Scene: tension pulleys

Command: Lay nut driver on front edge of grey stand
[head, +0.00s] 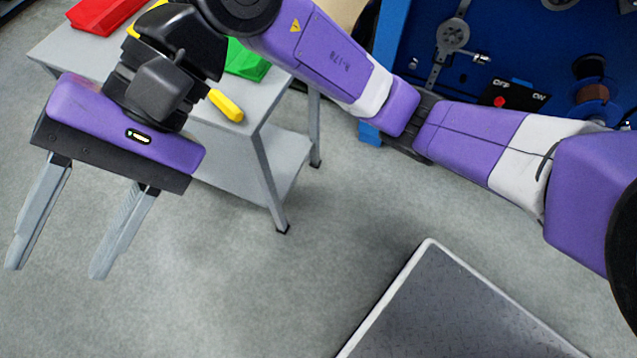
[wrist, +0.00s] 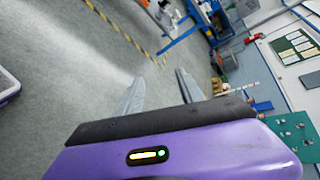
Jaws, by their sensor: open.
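The grey stand (head: 62,46) is at upper left in the head view, partly hidden behind my gripper and arm. A yellow handle (head: 226,105), which looks like the nut driver's, lies at the stand's near edge, just right of my wrist. The rest of that tool is hidden behind my wrist. My gripper (head: 55,272) is in front of the stand, nearer the camera, with its two fingers apart and pointing down over the floor. It holds nothing. In the wrist view my gripper's fingers (wrist: 159,78) are also spread and empty.
A red bin (head: 103,15) and a green bin (head: 246,62) sit on the stand. A blue machine panel (head: 520,50) with pulleys stands at upper right. A dark platform with a pale rim (head: 392,290) is at lower right. Floor between is clear.

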